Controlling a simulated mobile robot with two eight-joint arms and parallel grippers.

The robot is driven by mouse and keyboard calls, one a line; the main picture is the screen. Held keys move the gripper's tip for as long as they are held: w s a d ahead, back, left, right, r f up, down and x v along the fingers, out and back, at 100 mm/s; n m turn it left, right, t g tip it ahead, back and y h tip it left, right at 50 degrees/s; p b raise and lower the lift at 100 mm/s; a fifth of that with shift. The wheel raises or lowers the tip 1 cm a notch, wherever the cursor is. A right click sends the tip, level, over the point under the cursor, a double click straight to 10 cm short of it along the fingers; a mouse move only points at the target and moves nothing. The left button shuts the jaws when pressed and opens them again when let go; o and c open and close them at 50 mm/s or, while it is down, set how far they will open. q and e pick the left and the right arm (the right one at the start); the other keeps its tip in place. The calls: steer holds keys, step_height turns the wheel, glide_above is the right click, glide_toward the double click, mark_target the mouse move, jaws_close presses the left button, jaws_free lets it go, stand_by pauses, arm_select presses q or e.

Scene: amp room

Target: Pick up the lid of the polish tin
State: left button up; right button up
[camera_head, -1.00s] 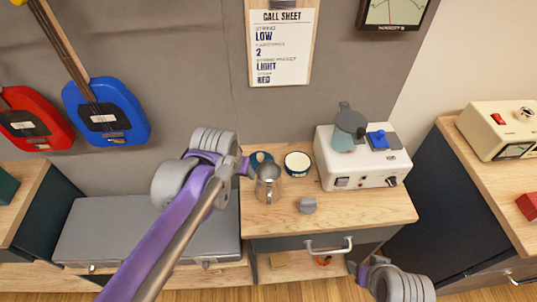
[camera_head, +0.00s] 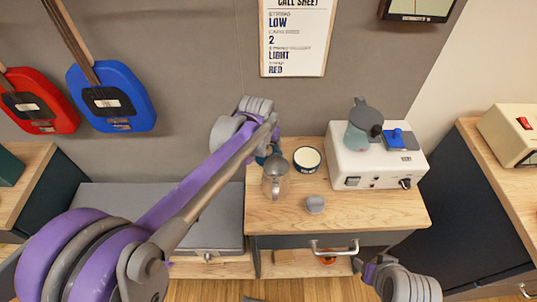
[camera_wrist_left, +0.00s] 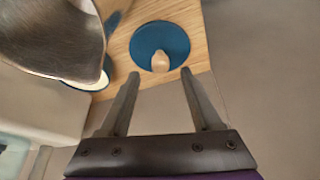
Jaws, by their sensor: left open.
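The lid (camera_wrist_left: 176,35) is a round blue disc with a pale knob (camera_wrist_left: 160,61), lying on the wooden top in the left wrist view. In the head view only a blue sliver of it shows (camera_head: 261,160), beside the metal mug and largely hidden by my arm. The open polish tin (camera_head: 307,158) has a dark rim and pale inside. It is partly hidden behind the mug in the left wrist view (camera_wrist_left: 102,82). My left gripper (camera_wrist_left: 160,73) is open and empty, its fingertips just short of the knob. My right gripper (camera_head: 368,266) is low right, away from the lid; its jaws are unclear.
The metal mug (camera_head: 276,180) stands close to the lid and looms large in the left wrist view (camera_wrist_left: 50,35). A small grey object (camera_head: 315,204) sits near the front of the wooden cabinet top (camera_head: 365,210). A white box (camera_head: 350,170) with a pot on it stands right.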

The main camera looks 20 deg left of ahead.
mark_target(268, 148)
arm_select(q)
steer(key=x, duration=0.4)
steer(key=shift+s+a, duration=0.1)
steer(key=shift+s, duration=0.05)
jaws_close()
